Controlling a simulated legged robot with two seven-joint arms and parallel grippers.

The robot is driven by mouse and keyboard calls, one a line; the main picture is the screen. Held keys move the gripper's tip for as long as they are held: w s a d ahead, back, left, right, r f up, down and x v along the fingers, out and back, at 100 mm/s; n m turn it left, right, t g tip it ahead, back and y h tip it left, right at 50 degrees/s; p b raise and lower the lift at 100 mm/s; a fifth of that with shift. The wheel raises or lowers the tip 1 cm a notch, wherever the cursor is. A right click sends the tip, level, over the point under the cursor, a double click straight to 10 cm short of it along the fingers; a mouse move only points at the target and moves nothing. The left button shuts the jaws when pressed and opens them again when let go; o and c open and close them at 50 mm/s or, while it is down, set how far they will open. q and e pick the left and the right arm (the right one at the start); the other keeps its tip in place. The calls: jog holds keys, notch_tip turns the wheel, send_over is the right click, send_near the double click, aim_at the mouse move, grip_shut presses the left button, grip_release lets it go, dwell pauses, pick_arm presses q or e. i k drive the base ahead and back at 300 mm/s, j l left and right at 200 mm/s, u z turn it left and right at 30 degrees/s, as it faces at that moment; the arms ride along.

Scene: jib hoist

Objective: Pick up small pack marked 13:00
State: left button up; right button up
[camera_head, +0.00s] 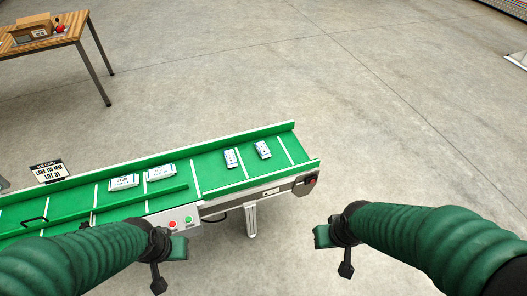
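Two small white packs with blue marks, the left one (231,158) and the right one (262,149), lie apart on the green conveyor (211,173) near its right end. Two wider white packs, one at the left (124,182) and one beside it (160,173), lie further left on the belt. The print on all of them is too small to read. My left gripper (168,264) is in front of the conveyor's near side, by the control box. My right gripper (334,251) is over the floor to the right of the conveyor's end. Neither visibly holds a pack; their finger openings are unclear.
A control box (180,219) with red and green buttons sits on the conveyor's near side. A green rail (140,197) runs along the belt. A lane sign (49,171) stands behind it. A wooden table (62,36) with a cardboard box is far left.

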aim_at(261, 147)
jog(key=i+l+u, duration=0.15)
jog(key=u, duration=0.7)
jog(key=i+l+u, duration=0.2)
jog(key=l, duration=0.25)
jog(key=i+l+u, duration=0.25)
jog(key=l, duration=0.25)
jog(key=l+u, duration=0.2)
jog(key=l, duration=0.3)
jog(key=i+l+u, duration=0.1)
jog(key=l+u, duration=0.15)
jog(key=l, duration=0.7)
jog(key=i+l, duration=0.1)
jog(key=l, duration=0.3)
